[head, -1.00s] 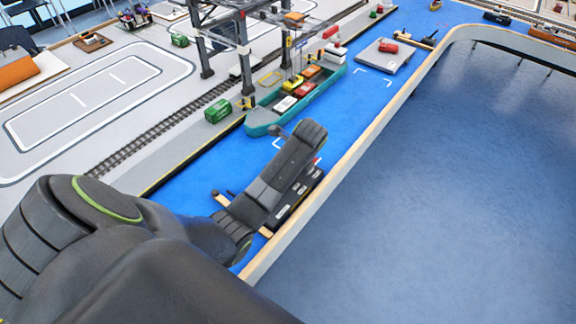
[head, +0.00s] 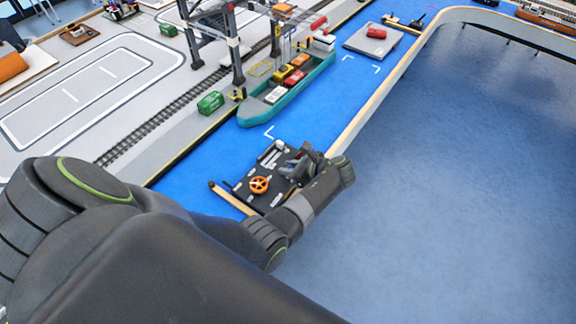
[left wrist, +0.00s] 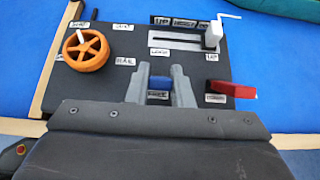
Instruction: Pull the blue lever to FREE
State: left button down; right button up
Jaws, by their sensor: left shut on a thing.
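The blue lever (left wrist: 159,84) is between the two grey fingers of my left gripper (left wrist: 160,82) in the left wrist view. The fingers are shut on it. A small label (left wrist: 158,96), which seems to read FREE, lies just below the lever, between the fingers. The lever sits on a black control panel (left wrist: 125,74). In the head view, my left gripper (head: 298,165) is over the right part of the panel (head: 262,205) and hides the blue lever. My right gripper is not in view.
The panel also carries an orange wheel (left wrist: 86,50), a white slider handle (left wrist: 212,35) and a red lever (left wrist: 232,89) close right of the fingers. A teal ship (head: 290,92) with containers lies beyond, beside a gantry crane (head: 234,45). A wooden rim (head: 385,85) borders the blue water.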

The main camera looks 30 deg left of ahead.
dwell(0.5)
pick_arm(q)
jog(key=c, duration=1.3)
grip_release()
